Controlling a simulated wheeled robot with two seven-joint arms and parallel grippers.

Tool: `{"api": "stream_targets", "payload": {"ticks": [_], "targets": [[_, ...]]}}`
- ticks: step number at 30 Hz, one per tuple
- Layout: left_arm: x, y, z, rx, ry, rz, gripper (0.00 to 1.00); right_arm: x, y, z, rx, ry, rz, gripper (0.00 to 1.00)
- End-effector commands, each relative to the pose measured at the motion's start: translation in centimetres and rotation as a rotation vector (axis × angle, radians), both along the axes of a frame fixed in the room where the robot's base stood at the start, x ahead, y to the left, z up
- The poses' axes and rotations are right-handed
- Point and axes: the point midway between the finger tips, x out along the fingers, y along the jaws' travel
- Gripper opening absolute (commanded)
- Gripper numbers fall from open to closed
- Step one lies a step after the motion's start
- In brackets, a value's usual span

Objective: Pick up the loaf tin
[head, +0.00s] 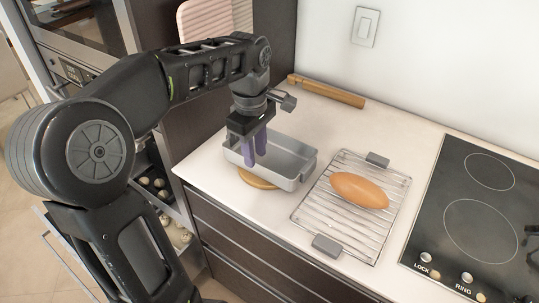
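The loaf tin (293,181) is a grey metal rectangular pan on the white counter, in the middle of the head view. It sits partly over a round wooden board (257,181). My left gripper (256,160) points down over the left part of the tin, with its two purple fingers apart. The fingertips overlap the tin's inside in the picture; I cannot tell whether they touch its wall. The fingers and gripper body hide part of the tin's far rim. My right gripper is not in view.
A wire rack (328,210) with grey handles holds a brown loaf (360,191) right of the tin. A black cooktop (478,215) lies farther right. A wooden rolling-pin-like bar (327,91) lies by the wall. Dark drawers (235,247) are below the counter. An oven (85,35) stands at left.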

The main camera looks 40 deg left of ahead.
Motion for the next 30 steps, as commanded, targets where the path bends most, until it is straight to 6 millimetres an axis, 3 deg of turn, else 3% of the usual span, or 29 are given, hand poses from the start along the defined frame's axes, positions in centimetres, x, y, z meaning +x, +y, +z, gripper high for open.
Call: {"api": "stream_targets", "payload": {"ticks": [12, 30], "targets": [[0.3, 0.1, -4.9, -0.001, 0.002, -0.001, 0.29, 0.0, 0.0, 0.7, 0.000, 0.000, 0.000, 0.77], [0.4, 0.1, -5.0, 0.000, 0.001, 0.000, 0.29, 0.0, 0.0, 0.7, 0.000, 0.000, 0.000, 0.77]]}}
